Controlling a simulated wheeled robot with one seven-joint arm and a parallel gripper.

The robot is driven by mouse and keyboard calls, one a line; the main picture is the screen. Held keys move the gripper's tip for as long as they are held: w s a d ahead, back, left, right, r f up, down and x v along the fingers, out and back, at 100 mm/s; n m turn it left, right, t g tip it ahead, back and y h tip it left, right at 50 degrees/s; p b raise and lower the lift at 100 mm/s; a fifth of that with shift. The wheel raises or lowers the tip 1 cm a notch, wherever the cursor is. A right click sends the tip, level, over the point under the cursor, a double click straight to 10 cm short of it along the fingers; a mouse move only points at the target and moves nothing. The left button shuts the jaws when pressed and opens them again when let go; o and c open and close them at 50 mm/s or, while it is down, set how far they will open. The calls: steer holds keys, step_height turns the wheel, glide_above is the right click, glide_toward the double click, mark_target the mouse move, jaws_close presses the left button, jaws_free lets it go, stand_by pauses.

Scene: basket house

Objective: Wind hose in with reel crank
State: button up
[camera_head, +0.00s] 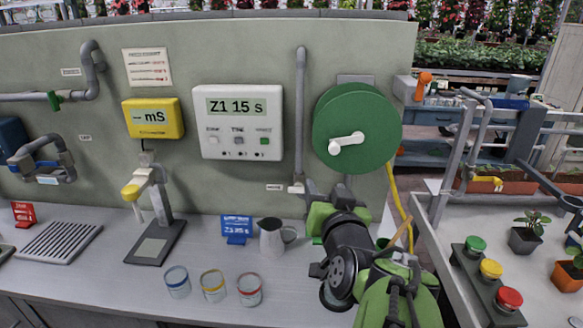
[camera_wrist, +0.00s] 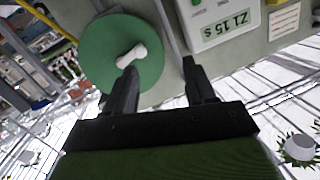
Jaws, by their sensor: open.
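The green hose reel (camera_head: 357,125) is mounted on the wall panel at the right. Its white crank (camera_head: 347,142) lies across the reel face, with the knob at the lower left end. A yellow hose (camera_head: 397,205) hangs down from the reel's right side. In the wrist view the reel (camera_wrist: 105,60) and crank (camera_wrist: 131,56) are ahead of my gripper (camera_wrist: 160,75), near the left fingertip. My gripper is open and empty, its two fingers apart. In the head view my arm stands below the reel and the fingertips are hard to make out.
A control box (camera_head: 238,122) reading "Z1 15 s" is left of the reel, with a vertical grey pipe (camera_head: 300,115) between them. On the counter stand a grey jug (camera_head: 271,238), a blue sign (camera_head: 236,229) and several small cans. A side bench (camera_head: 470,215) with buttons and pots is at right.

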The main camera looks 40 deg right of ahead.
steer(key=s+d+m+h, duration=0.1)
steer(key=s+d+h, duration=0.1)
steer(key=d, duration=0.1)
steer(key=p, duration=0.7)
glide_toward(335, 151)
steer(key=shift+m+g, duration=0.3)
steer(key=x, duration=0.9)
steer(key=shift+w+a+r, duration=0.1)
steer(key=shift+w+r, duration=0.05)
steer(key=shift+r, duration=0.05)
steer(key=shift+c, duration=0.2)
jaws_close()
